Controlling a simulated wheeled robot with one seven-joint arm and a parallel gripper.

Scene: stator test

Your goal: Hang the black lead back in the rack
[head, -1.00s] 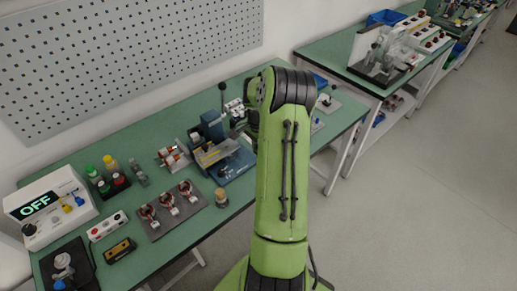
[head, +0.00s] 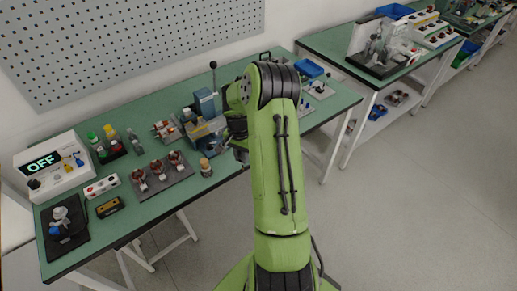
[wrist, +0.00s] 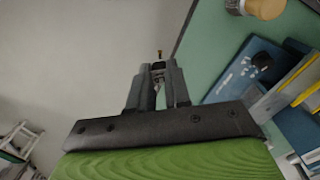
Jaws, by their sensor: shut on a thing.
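My gripper (wrist: 158,82) is shut on a small dark piece with a brass-coloured tip (wrist: 159,54), which may be the end of the black lead. The rest of it is hidden. The gripper is off the bench's front edge, with floor behind the held piece. In the head view, my dark gripper (head: 239,150) is partly hidden by my green arm near the front edge. No rack for leads can be made out. A white box (head: 52,165) reading OFF, with blue and yellow plugs, stands at the bench's left end.
The green bench (head: 118,225) holds a blue press (head: 207,108), a dark plate (head: 161,177) with copper-wound parts, bottles (head: 108,145) and a small round pot (head: 205,167) near the edge. A second bench (head: 335,45) stands right; floor between is clear.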

